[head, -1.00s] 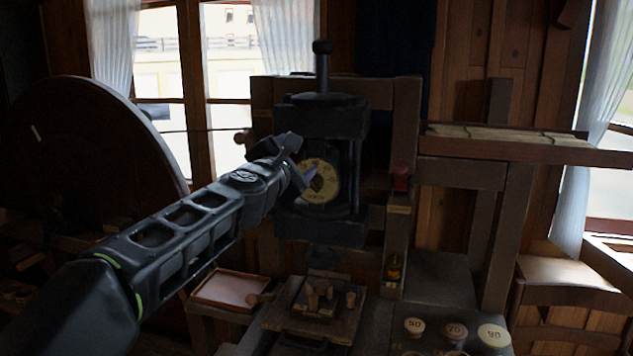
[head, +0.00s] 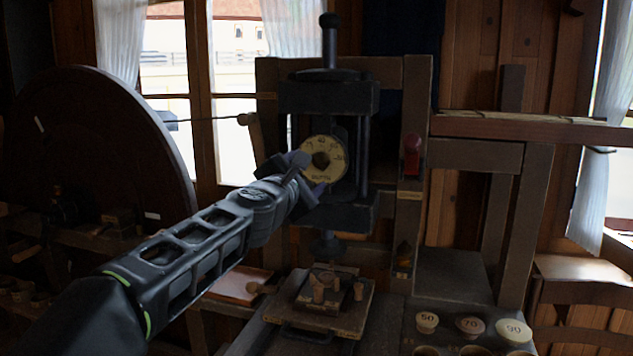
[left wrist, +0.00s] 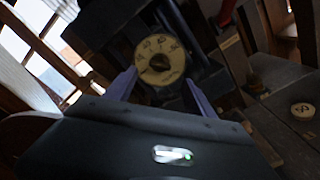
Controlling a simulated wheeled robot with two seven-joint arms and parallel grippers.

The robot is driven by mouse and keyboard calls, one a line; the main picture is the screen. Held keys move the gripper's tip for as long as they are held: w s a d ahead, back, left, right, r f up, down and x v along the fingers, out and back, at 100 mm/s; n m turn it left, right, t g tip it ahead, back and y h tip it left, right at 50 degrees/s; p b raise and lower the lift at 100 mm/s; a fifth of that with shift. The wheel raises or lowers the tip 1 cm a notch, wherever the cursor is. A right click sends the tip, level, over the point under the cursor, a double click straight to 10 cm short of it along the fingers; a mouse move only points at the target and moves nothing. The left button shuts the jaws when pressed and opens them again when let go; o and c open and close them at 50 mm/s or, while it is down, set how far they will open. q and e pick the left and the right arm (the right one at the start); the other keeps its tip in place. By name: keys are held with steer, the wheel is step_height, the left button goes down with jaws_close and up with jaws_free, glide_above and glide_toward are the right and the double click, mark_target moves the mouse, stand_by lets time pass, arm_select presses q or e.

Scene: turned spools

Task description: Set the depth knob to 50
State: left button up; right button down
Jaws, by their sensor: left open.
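The depth knob is a dark knob (head: 320,160) at the centre of a round cream dial (head: 335,175) on the front of a black press (head: 328,97). In the left wrist view the knob (left wrist: 159,62) and dial (left wrist: 174,74) lie ahead, between the two spread fingers (left wrist: 160,90). Nothing is between the fingertips. My right gripper is out of view.
A wooden board (head: 350,321) with small spools sits below the press. Numbered round-topped pieces, 50 (head: 428,320), 70 (head: 470,325) and 90 (head: 513,331), stand at the lower right. A red handle (head: 412,157) is on the post right of the press. A large dark wheel (head: 95,150) stands left.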

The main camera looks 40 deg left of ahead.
mark_target(317, 164)
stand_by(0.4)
arm_select(q)
steer(key=p+x, duration=0.1)
steer(key=x, duration=0.6)
steer(key=shift+w+a+p, duration=0.15)
steer(key=shift+w+p, duration=0.2)
steer(key=c, duration=1.4)
